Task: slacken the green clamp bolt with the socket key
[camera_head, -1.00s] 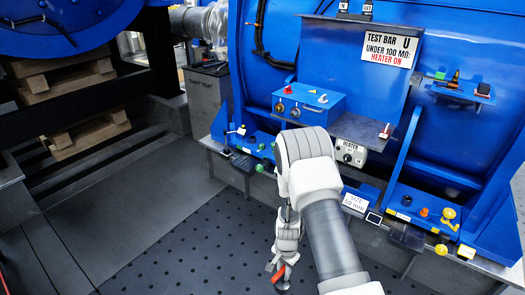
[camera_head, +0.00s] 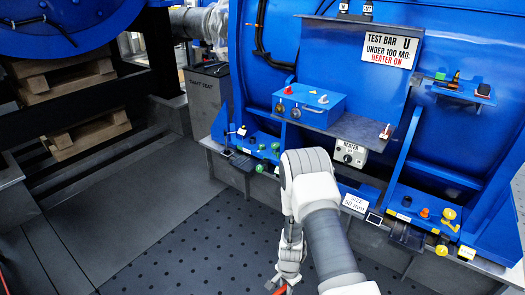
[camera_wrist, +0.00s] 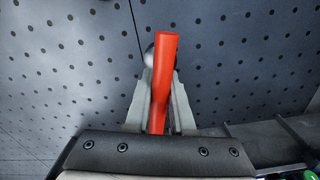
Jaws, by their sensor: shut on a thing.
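My gripper (camera_wrist: 161,78) is shut on a red rod-shaped handle (camera_wrist: 164,50), which I take to be the socket key. The handle stands up between the fingers; a pale rounded piece shows behind it, and its working end cannot be made out. In the head view my gripper (camera_head: 282,278) is at the bottom edge, with only a bit of red showing. I cannot tell which is the clamp bolt.
The blue motor housing (camera_head: 380,95) fills the right, with a control box (camera_head: 308,104) and a heater box (camera_head: 348,153) jutting out. A perforated dark floor (camera_head: 180,250) lies clear below. A grey bin (camera_head: 205,98) and wooden pallets (camera_head: 70,80) stand at the left.

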